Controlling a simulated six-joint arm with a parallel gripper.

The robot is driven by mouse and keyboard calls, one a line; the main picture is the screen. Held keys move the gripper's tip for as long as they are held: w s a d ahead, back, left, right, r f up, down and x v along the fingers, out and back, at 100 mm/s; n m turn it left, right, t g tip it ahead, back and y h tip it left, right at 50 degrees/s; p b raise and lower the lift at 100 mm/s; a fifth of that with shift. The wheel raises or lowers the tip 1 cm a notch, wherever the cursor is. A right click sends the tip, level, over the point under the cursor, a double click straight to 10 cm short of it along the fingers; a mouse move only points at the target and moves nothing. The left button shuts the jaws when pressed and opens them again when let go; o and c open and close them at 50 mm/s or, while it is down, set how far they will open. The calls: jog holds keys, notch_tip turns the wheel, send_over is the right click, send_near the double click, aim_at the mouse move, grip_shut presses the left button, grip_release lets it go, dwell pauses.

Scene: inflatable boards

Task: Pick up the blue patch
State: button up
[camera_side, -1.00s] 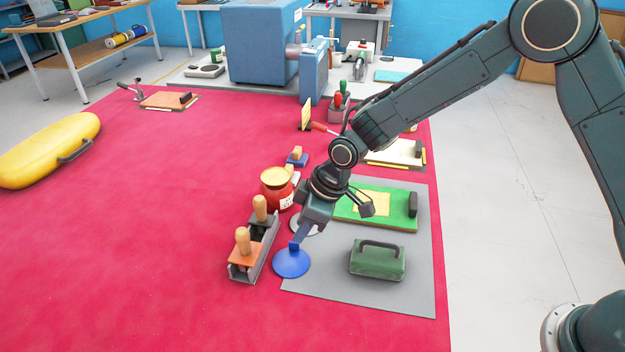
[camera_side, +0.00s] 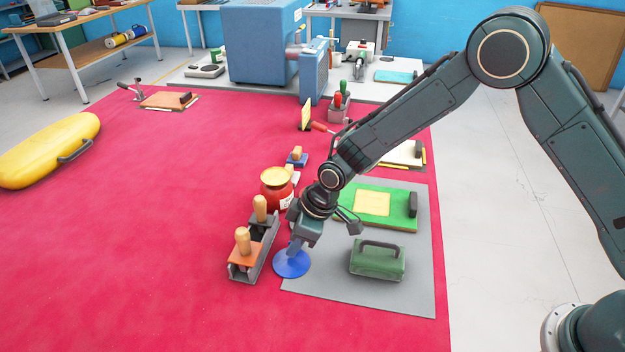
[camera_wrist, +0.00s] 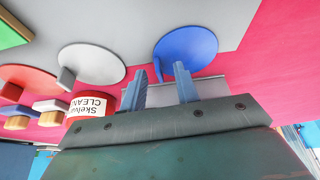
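The blue patch (camera_side: 292,264) is a flat round disc lying partly on the red mat and partly on the left edge of the grey sheet. In the wrist view the blue patch (camera_wrist: 190,45) shows a small upright tab on its near edge. My gripper (camera_side: 294,248) points down at the patch and hides its tab in the side view. In the wrist view my gripper (camera_wrist: 160,72) is open, with a gap between its two fingers. The tab stands in or just beyond that gap; I cannot tell whether either finger touches it.
A wooden-handled tool rack (camera_side: 254,251) stands close left of the patch. A red tin (camera_side: 276,189) is behind it. A green case (camera_side: 377,261) and a green board (camera_side: 388,222) lie on the grey sheet (camera_side: 350,297). A white round patch (camera_wrist: 92,66) lies nearby. The front-left mat is clear.

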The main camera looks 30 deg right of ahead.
grip_shut()
dwell(0.4)
notch_tip(320, 180, up, 20)
dwell(0.8)
dwell(0.4)
